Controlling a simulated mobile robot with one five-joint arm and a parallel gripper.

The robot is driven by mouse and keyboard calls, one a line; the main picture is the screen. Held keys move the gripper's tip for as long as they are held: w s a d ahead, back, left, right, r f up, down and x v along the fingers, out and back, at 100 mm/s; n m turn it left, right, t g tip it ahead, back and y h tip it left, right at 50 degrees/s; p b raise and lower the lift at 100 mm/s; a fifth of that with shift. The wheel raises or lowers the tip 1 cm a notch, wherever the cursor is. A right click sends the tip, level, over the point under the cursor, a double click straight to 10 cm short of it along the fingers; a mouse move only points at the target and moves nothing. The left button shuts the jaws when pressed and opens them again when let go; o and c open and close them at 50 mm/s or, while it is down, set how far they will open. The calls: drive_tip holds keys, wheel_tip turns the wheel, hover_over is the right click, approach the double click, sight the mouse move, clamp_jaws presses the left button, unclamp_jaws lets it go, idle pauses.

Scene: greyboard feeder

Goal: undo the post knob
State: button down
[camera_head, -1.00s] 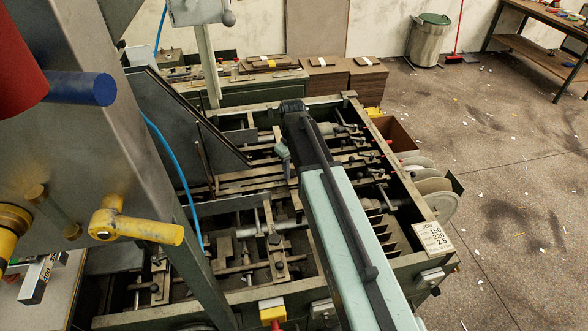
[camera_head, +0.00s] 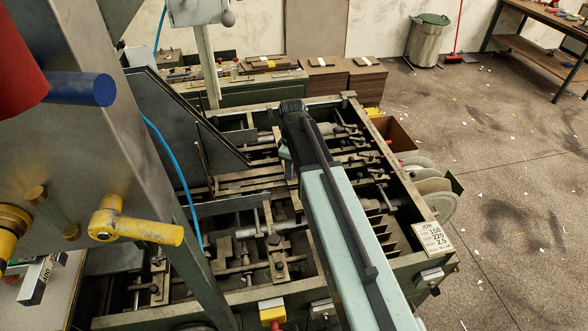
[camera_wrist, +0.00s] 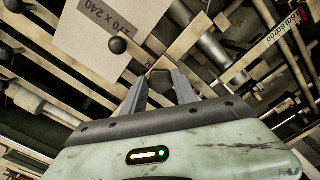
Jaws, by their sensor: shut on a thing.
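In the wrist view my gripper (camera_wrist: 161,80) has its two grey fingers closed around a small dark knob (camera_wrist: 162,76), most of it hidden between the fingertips. A thin reddish-brown line runs just beyond the left fingertip. In the head view my gripper (camera_head: 286,154) reaches down inside the feeder frame, mostly hidden behind my own arm. The knob cannot be made out there.
A pale board marked 170 x 240 (camera_wrist: 88,30) lies close by at upper left in the wrist view, with a black ball knob (camera_wrist: 118,45) near it. Rails and rods crowd the feeder frame (camera_head: 190,308). A dark slanted plate (camera_head: 180,110) stands left of my arm.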

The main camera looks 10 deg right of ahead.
drive_tip(key=shift+s, duration=0.1)
drive_tip(key=c, duration=0.9)
unclamp_jaws()
drive_tip(key=shift+c, duration=0.2)
drive_tip(key=shift+r, duration=0.15)
wheel_tip(320, 180, up, 8)
drive_tip(key=p, duration=0.8)
drive_tip(key=shift+f, duration=0.2)
drive_tip(key=shift+f, duration=0.1)
